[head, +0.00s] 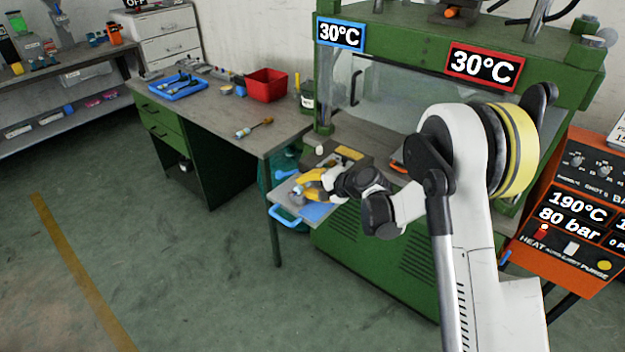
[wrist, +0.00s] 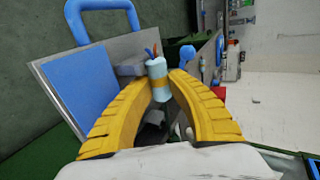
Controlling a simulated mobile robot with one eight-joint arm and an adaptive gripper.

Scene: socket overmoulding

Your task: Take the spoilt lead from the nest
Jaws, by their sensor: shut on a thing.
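The lead (wrist: 157,68) is a pale blue-white cylinder with an orange band and short coloured wire ends on top. My gripper (wrist: 160,84) has its two yellow fingers shut on it from both sides, and it stands roughly upright between the fingertips. A grey block (wrist: 129,70) beside it on the plate may be the nest; I cannot tell whether the lead still touches it. In the head view my gripper (head: 306,182) is over the pulled-out tray (head: 284,196) at the press front.
The tray has a blue pad (wrist: 80,90) and a blue handle (wrist: 103,6). The green press (head: 375,255) stands behind my arm. The bench (head: 215,115) at left holds a red bin (head: 266,86), a blue tray (head: 178,90) and a loose lead-like piece (head: 252,128). Floor at left is clear.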

